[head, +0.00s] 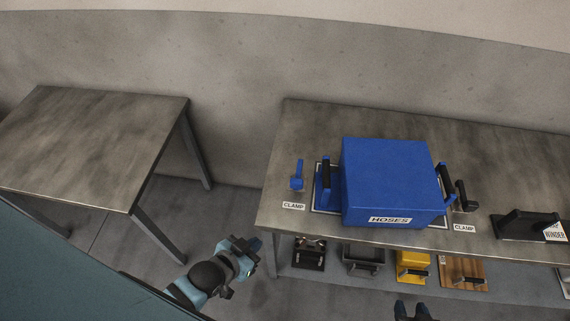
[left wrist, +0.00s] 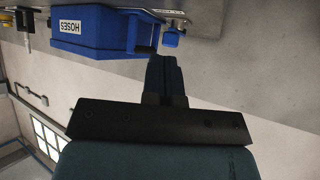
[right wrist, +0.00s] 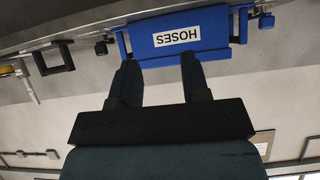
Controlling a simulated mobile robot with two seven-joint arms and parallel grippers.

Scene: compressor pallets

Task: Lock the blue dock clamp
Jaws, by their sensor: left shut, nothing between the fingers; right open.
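The blue dock clamp (head: 297,180) is on the bench left of the blue HOSES box (head: 385,180), apart from it, behind a CLAMP label. Its lever points up in the head view; whether it is locked I cannot tell. The clamp also shows in the left wrist view (left wrist: 172,39) and the right wrist view (right wrist: 265,21). My left gripper (head: 245,249) is shut and empty, off the bench's left front corner, short of the clamp. My right gripper (right wrist: 158,62) is open and empty in front of the box; only its tips show in the head view (head: 411,311).
A black clamp (head: 465,196) with its own label is right of the box. A black winder (head: 525,224) sits further right. Several items, including a yellow one (head: 412,264), are on the shelf below. A bare table (head: 95,140) stands left, across a floor gap.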

